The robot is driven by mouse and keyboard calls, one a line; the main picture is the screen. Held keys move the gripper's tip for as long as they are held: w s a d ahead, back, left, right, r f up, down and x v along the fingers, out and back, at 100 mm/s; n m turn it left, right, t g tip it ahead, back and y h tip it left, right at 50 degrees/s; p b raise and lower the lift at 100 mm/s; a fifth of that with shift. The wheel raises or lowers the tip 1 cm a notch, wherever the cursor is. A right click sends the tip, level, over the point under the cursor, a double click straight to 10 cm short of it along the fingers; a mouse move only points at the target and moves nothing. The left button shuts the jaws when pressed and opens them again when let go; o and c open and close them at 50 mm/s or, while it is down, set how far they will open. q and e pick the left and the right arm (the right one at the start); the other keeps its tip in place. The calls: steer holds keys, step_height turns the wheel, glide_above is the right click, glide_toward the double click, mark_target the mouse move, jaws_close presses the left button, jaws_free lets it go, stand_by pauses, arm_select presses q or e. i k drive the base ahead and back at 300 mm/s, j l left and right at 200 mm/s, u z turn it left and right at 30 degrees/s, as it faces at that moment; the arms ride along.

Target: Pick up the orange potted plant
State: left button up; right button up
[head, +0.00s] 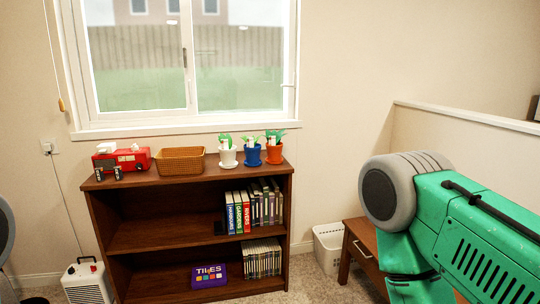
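The orange potted plant (274,152) stands upright on top of the brown bookshelf (190,182), near its right end. It is the rightmost of three small potted plants, with green leaves and a white tag in it. The blue potted plant (252,154) is just left of it, and the white potted plant (228,157) is left of that. A green and grey arm of mine fills the lower right, well apart from the plants. Neither of my grippers shows.
Books and a purple TILES box (209,275) fill the shelves. A small wooden table (362,252) and white bin (328,248) stand right. A window (190,60) is behind.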

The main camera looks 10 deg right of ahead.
mark_target(274, 147)
steer(key=i+z, duration=0.3)
steer(key=z, duration=0.2)
steer(key=i+z, duration=0.3)
steer(key=z, duration=0.15)
